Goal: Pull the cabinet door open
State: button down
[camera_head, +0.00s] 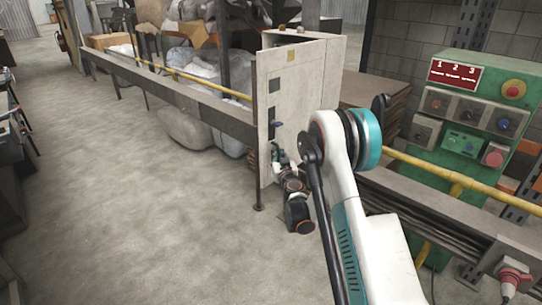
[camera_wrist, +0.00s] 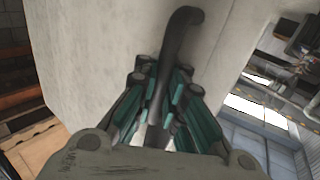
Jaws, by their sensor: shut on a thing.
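The pale grey metal cabinet (camera_head: 312,85) stands upright in the middle of the head view, with small dark panels on its left-hand face. In the wrist view, the pale door surface (camera_wrist: 95,45) fills most of the picture. A dark curved handle (camera_wrist: 182,35) is fixed to it and runs down between the teal fingers. My gripper (camera_wrist: 158,105) is shut on this handle. In the head view, my gripper (camera_head: 279,152) is at the lower front of the cabinet, small and partly hidden by my wrist; the handle cannot be made out there.
A green control box (camera_head: 465,125) with buttons and a red display stands at the right. A long rail with a yellow pipe (camera_head: 450,185) runs on both sides of the cabinet. Large wrapped bundles (camera_head: 190,65) lie behind. The concrete floor (camera_head: 150,210) at left is clear.

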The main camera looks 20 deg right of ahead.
jog(key=shift+s+a+y, duration=0.25)
jog(key=shift+a+y, duration=0.05)
jog(key=c, duration=2.1)
grip_release()
jog(key=shift+o, duration=0.9)
jog(key=shift+a, duration=0.2)
jog(key=shift+d, duration=0.2)
jog(key=s, duration=0.7)
jog(key=shift+s+a, duration=0.2)
jog(key=shift+a, duration=0.1)
